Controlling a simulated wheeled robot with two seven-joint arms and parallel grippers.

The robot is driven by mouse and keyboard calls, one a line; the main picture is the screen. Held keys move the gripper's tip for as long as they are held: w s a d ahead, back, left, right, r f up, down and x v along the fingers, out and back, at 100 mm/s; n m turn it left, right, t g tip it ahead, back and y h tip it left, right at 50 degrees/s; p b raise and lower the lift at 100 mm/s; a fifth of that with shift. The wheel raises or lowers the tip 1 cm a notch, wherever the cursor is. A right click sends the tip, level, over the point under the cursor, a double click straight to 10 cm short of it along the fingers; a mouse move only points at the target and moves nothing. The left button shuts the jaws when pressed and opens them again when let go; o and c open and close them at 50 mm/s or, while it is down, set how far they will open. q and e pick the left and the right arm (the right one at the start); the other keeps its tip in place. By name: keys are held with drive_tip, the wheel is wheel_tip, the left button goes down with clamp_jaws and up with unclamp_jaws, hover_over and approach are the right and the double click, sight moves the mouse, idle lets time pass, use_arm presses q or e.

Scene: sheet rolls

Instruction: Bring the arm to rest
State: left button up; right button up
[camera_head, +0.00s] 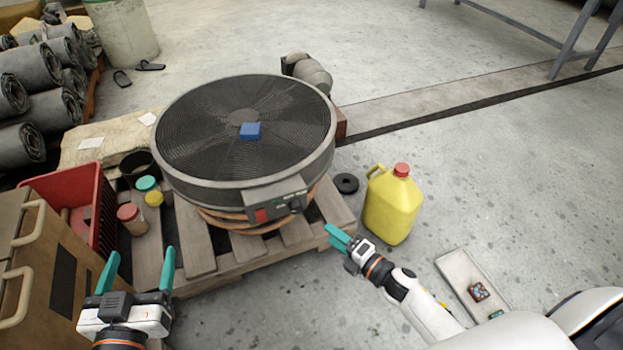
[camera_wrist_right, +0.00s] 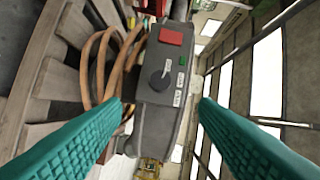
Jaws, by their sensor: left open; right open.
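My left gripper (camera_head: 138,274) is at the lower left of the head view, open and empty, its two teal fingers pointing up and apart. My right gripper (camera_head: 338,238) is just in front of the pallet's right corner, below the fan's control box. Its open teal fingers (camera_wrist_right: 160,125) show wide apart in the right wrist view, with nothing between them. The control box (camera_wrist_right: 163,85) of the round fan fills the middle of that view, with a red switch and a dark knob, beyond the fingers.
A red crate (camera_head: 95,215) and wooden case (camera_head: 50,270) are at left. Floor at right is largely clear.

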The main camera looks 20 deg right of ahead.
drive_tip(key=shift+r, duration=0.1)
